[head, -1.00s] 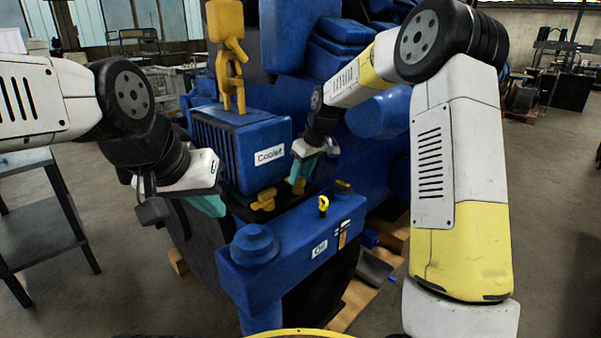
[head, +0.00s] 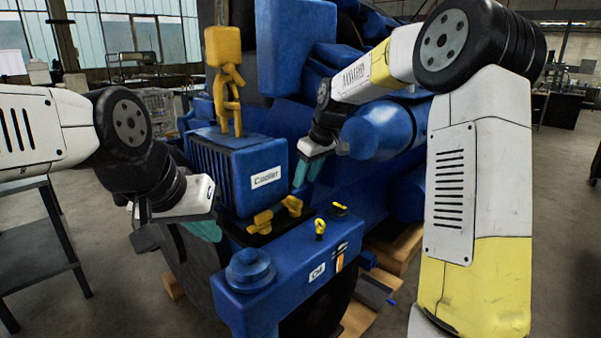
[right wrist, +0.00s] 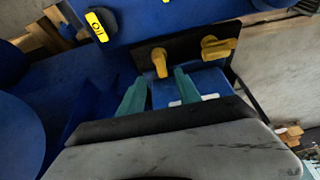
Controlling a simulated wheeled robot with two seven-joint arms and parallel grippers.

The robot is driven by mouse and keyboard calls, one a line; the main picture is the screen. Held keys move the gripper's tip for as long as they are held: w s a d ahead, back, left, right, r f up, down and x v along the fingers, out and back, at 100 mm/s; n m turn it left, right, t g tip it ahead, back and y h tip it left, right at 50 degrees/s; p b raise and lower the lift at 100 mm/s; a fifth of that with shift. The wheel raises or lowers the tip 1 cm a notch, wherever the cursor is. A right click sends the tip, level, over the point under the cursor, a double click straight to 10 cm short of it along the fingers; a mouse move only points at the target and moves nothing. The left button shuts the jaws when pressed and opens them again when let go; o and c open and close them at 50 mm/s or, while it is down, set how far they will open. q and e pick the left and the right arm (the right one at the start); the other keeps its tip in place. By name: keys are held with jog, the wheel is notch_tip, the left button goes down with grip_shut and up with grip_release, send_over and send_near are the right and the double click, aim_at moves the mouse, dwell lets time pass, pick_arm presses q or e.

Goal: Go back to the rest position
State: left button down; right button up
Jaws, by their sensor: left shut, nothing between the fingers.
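My left gripper (head: 207,231) is shut and empty, left of the blue cooler box (head: 245,165). My right gripper (head: 303,178) is just right of the cooler box, above the yellow valve handles. In the right wrist view its teal fingers (right wrist: 160,90) stand apart with nothing held between them. One yellow handle (head: 262,222) is at the left, and a second yellow handle (head: 292,205) is close below the right fingertips. Both handles also show in the right wrist view, the nearer one (right wrist: 160,62) just beyond the fingers.
The big blue engine (head: 300,50) fills the middle. A blue box with an oil label (head: 290,280) carries a yellow ring (head: 320,228). A yellow figure-like part (head: 228,80) stands on the cooler. A grey table (head: 40,245) is at the left. Floor is open at the right.

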jog(key=s+d+r+m, duration=0.2)
jog(key=s+d+r, duration=0.25)
jog(key=s, duration=0.35)
jog(key=s+d+m+t, duration=0.1)
jog(key=s+d+m, duration=0.2)
jog(key=s, duration=0.9)
jog(key=s+d+m+t, duration=0.2)
jog(key=s+d+m, duration=0.1)
jog(key=s, duration=0.8)
jog(key=shift+s+d+h, duration=0.2)
jog(key=shift+s+h, duration=0.2)
jog(key=shift+o, duration=0.4)
